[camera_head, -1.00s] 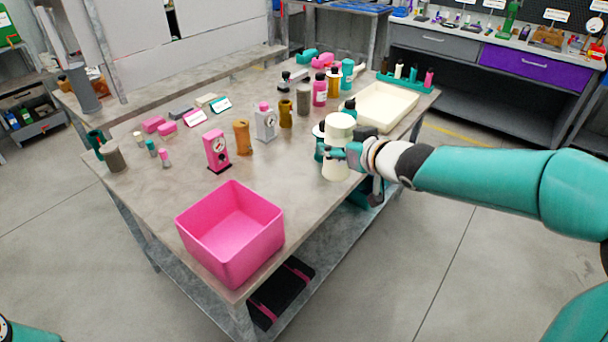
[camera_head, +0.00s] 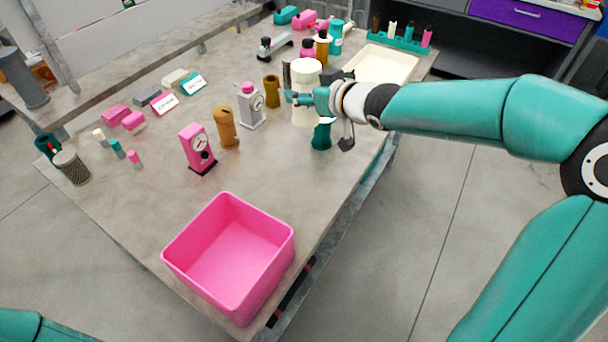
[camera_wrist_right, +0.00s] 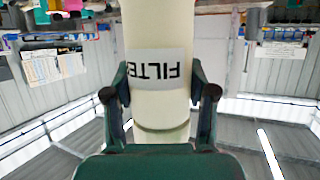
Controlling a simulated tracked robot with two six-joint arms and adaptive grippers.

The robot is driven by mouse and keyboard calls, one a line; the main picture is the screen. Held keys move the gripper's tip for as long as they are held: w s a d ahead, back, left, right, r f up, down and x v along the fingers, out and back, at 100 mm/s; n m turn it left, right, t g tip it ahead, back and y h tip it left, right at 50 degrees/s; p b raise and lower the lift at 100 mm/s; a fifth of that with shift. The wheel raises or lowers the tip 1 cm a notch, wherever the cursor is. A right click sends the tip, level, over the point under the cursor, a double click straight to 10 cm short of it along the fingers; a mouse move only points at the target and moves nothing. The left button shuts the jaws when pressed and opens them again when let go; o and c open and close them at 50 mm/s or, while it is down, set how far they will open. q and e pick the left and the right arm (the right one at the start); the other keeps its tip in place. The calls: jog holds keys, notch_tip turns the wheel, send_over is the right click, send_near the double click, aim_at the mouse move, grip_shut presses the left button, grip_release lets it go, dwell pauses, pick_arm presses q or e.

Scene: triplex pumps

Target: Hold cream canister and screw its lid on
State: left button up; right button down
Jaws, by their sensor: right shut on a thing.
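The cream canister (camera_head: 306,76) is held upright over the right rear part of the table, apparently above its top. My right gripper (camera_head: 303,99) is shut around its side. In the right wrist view, the canister (camera_wrist_right: 158,35) shows upside down between the two fingers (camera_wrist_right: 158,90), with a label partly reading "FILTE". A seam crosses it near its upper end; I cannot tell whether this is a lid or a rim. I make out no separate cream lid. My left gripper is out of view; only a teal part of my left arm shows at the lower left.
A cream tray (camera_head: 383,65) lies behind; a pink bin (camera_head: 228,260) stands in front.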

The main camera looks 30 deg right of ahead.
aim_at(313, 126)
jog(key=shift+w+f+b, duration=0.15)
jog(key=shift+f+b, duration=0.2)
jog(key=shift+f, duration=0.1)
notch_tip(313, 126, down, 8)
jog(key=b, duration=0.5)
notch_tip(313, 126, down, 7)
jog(key=b, duration=0.1)
jog(key=shift+b, duration=0.3)
jog(key=shift+f, duration=2.1)
jog(key=shift+f+b, duration=0.1)
jog(key=shift+b, duration=0.3)
jog(key=shift+c, duration=1.8)
grip_release()
